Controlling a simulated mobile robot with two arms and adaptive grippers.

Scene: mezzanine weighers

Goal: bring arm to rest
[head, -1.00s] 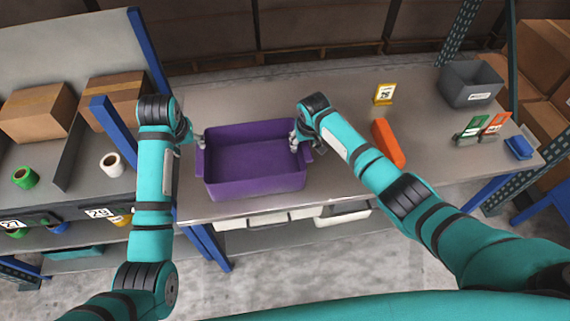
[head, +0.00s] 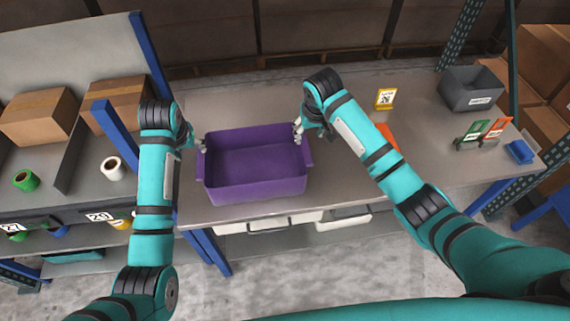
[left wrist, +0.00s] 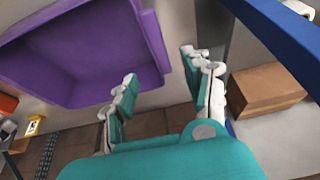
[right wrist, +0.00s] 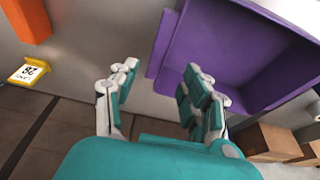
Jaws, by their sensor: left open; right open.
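A purple tote (head: 254,188) stands upright and empty on the grey workbench (head: 330,180). My left gripper (head: 201,143) is open at the tote's left end. In the left wrist view its fingers (left wrist: 160,85) are spread, with the tote's end handle (left wrist: 150,40) close to them. My right gripper (head: 298,132) is open at the tote's upper right corner. In the right wrist view its fingers (right wrist: 160,85) are apart, with the tote's handle (right wrist: 160,45) between and beyond them; I cannot tell whether they touch it.
An orange object (head: 388,136) lies partly behind my right arm. A yellow sign (head: 385,98), a grey bin (head: 471,89), card holders (head: 484,132) and a blue item (head: 519,152) stand at right. A blue post (head: 112,130) and shelf with boxes (head: 38,115) stand at left.

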